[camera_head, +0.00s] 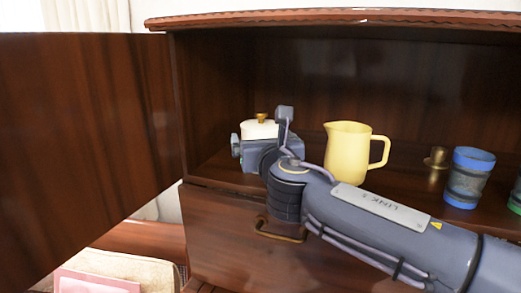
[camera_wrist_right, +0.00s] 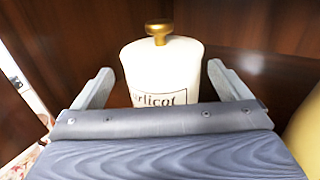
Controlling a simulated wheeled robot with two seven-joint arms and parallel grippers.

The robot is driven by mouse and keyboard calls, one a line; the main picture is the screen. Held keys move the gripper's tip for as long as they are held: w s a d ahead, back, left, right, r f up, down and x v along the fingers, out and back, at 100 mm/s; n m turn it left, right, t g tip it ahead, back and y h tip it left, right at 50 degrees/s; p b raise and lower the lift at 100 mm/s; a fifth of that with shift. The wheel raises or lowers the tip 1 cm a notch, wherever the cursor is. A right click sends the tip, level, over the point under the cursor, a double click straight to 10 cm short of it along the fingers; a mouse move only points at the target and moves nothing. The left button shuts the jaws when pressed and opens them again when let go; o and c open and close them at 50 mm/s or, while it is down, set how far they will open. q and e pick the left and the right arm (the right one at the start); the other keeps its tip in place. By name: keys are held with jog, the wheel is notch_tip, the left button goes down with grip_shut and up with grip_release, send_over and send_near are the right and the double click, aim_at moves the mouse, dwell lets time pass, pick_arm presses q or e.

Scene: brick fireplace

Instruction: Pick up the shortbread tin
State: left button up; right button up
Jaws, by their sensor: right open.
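A white tin with a gold knob on its lid (camera_head: 258,130) stands upright at the left inside the wooden cabinet, partly hidden behind my gripper. In the right wrist view the tin (camera_wrist_right: 160,62) shows dark lettering ending in "rlicot"; I take it as the shortbread tin. My right gripper (camera_head: 262,140) is at the tin. In the right wrist view the open fingers (camera_wrist_right: 161,82) are on the left and right of the tin, with a visible gap on each side. The tin's base is hidden by the gripper body. My left gripper is not in view.
A yellow jug (camera_head: 347,155) stands right of the tin. Further right are a small brass object (camera_head: 436,168), a blue-rimmed cup (camera_head: 468,178) and a green-edged item (camera_head: 516,198). The open cabinet door (camera_head: 90,130) fills the left. A drawer handle (camera_head: 280,236) is below.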

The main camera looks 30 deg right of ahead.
jog(key=x, duration=0.4)
jog(key=shift+w+d+p, duration=0.25)
jog(key=shift+p, duration=0.15)
jog(key=shift+c, duration=0.5)
jog(key=c, duration=1)
jog(key=shift+r, duration=0.1)
